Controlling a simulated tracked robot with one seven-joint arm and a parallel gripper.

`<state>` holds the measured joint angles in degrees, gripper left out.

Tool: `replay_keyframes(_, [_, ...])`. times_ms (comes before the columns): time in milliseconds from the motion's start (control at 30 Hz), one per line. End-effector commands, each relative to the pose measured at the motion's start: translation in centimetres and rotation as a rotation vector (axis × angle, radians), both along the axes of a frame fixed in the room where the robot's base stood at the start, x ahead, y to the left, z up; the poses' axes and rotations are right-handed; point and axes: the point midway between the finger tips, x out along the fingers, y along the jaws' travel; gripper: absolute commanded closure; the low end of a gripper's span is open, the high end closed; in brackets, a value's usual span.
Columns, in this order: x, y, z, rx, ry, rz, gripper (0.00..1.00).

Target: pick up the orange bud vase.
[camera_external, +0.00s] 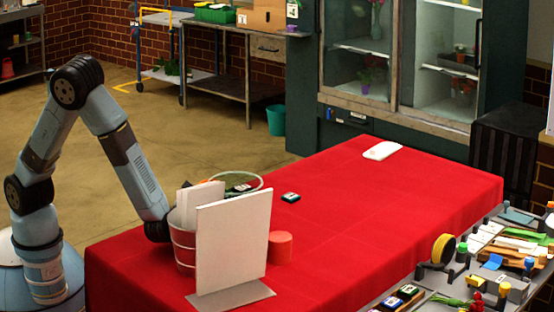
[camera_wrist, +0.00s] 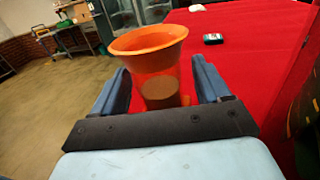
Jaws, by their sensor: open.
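The orange bud vase (camera_wrist: 152,62) stands upright in the wrist view, with a wide flared rim and a narrower translucent body. My gripper (camera_wrist: 158,72) is open, with one blue finger on each side of the vase's body. I cannot tell whether either finger touches it. In the external view my gripper is hidden behind a red bucket and an upright white board. I cannot make out the vase's flared rim there.
On the red table (camera_external: 380,210) stand the white board (camera_external: 235,240), the striped bucket (camera_external: 183,247) and an orange-red cylinder (camera_external: 281,247). A small dark box (camera_external: 290,197) and a white item (camera_external: 382,150) lie farther back. The table's right half is mostly clear.

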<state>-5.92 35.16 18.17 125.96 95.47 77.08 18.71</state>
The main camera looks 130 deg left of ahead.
Motion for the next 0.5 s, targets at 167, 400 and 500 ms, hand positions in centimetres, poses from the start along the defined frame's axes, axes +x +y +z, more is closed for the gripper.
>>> replay_keyframes(167, [-0.5, 1.9, 0.0, 0.001, 0.001, 0.002, 0.24])
replay_keyframes(400, [-0.5, 1.9, 0.0, 0.001, 0.001, 0.000, 0.26])
replay_keyframes(500, [-0.5, 1.9, 0.0, 0.001, 0.001, 0.000, 0.36])
